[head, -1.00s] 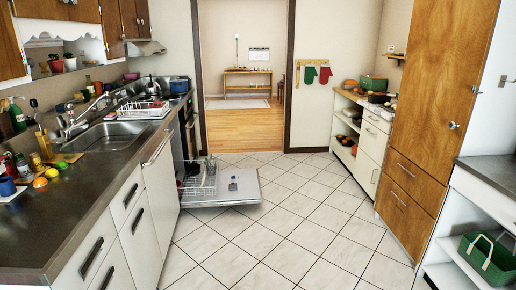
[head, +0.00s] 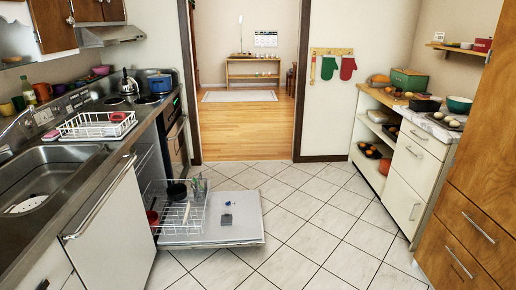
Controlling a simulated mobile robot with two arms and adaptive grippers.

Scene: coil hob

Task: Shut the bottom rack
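The dishwasher stands open under the left counter. Its white door (head: 235,222) is folded down flat, low over the floor. The bottom rack (head: 192,219) is a white wire basket pulled out over the inner part of the door. It holds a dark pan (head: 177,191), a red item (head: 152,217) and some upright pieces at its far right corner. The rack's rear end is hidden by the cabinet front. Neither of my grippers shows in the head view.
A steel sink (head: 45,185) and a white dish rack (head: 97,125) are on the left counter. A white panel with a bar handle (head: 100,200) stands nearer than the dishwasher. Wooden drawers (head: 470,245) line the right. The tiled floor (head: 310,215) between is clear.

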